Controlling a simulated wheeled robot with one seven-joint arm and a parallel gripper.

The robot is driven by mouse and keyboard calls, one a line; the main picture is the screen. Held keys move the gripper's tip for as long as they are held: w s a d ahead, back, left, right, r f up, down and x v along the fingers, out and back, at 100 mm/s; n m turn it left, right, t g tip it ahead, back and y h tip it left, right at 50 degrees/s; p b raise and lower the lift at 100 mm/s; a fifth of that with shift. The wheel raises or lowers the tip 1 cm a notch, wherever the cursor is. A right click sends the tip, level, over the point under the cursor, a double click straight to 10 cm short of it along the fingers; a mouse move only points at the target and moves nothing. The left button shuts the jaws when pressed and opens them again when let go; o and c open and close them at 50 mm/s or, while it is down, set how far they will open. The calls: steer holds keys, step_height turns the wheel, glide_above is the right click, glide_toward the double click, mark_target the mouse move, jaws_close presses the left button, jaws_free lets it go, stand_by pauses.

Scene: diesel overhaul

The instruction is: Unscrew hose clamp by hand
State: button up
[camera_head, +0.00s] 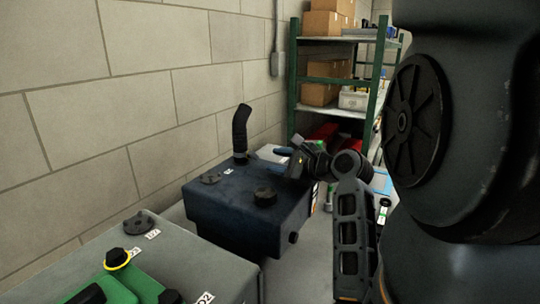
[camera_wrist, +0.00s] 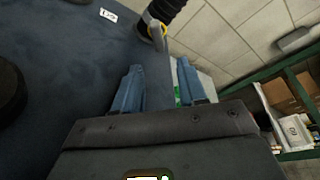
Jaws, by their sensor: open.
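A black hose (camera_head: 241,125) stands upright on the dark blue tank (camera_head: 225,215). At its foot is a grey band that looks like the hose clamp (camera_head: 240,157). In the wrist view the hose (camera_wrist: 170,12) enters at the top, with the metal clamp (camera_wrist: 150,38) and a yellow part around its end. My gripper (camera_head: 282,151) is to the right of the clamp, above the tank. In the wrist view my gripper's blue fingers (camera_wrist: 159,66) are apart and empty, with the clamp beyond their tips. The clamp's screw is too small to make out.
A grey tank (camera_head: 185,255) stands at the front left, with a green part (camera_head: 118,285) near it. A block wall (camera_head: 130,110) runs behind the tanks. A green-posted shelf (camera_head: 335,110) with cardboard boxes stands at the back.

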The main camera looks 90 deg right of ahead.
steer(key=shift+s+a, duration=0.4)
steer(key=shift+s, duration=0.35)
steer(key=shift+c, duration=0.4)
